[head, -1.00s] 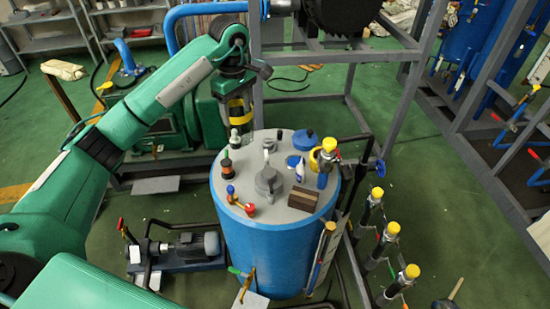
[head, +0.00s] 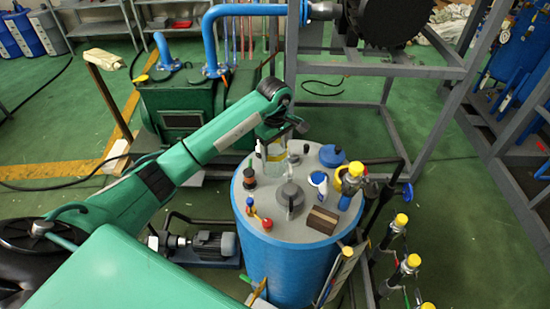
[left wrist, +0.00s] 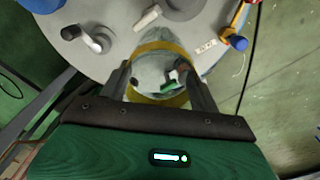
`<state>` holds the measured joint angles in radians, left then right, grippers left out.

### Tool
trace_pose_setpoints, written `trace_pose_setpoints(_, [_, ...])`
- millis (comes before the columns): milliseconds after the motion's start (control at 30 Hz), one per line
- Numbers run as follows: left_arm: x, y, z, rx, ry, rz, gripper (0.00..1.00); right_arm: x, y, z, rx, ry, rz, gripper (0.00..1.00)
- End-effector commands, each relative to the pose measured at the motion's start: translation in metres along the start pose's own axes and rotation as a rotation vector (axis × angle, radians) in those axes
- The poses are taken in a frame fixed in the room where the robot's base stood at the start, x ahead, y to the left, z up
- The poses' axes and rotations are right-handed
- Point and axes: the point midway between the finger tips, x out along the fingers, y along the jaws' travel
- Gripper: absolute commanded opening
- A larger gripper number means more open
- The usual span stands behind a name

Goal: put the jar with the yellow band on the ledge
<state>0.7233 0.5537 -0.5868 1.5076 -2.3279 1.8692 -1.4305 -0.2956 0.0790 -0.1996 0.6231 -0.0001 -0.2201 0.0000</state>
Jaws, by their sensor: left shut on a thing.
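The jar with the yellow band (head: 274,157) is clear and roughly upright in the head view, at the far edge of the blue tank's grey top. My left gripper (head: 277,136) is shut on it from above. In the left wrist view the jar (left wrist: 153,72) sits between the two dark fingers (left wrist: 158,88), with yellow bands around it. I cannot tell whether its base touches the grey top. No separate ledge can be made out for certain. My right gripper is not in view.
The tank top (head: 257,213) is crowded: a brown block (head: 322,221), a grey dome (head: 290,196), a blue round piece (head: 332,155), a dark-and-orange piece (head: 249,178) and a yellow-topped valve (head: 352,176). A green machine (head: 190,118) and grey frame (head: 373,68) stand behind.

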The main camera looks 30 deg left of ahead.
Motion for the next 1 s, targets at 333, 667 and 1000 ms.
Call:
trace_pose_setpoints(333, [0.032, 0.000, 0.001, 0.000, -0.002, -0.001, 0.23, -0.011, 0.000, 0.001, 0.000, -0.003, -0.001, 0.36])
trace_pose_setpoints(667, [0.065, 0.001, 0.000, 0.000, 0.001, 0.002, 0.23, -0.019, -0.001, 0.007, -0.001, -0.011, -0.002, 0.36])
trace_pose_setpoints(1000, [0.068, 0.000, 0.000, 0.001, 0.000, 0.001, 0.78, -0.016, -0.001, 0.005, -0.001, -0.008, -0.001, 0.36])
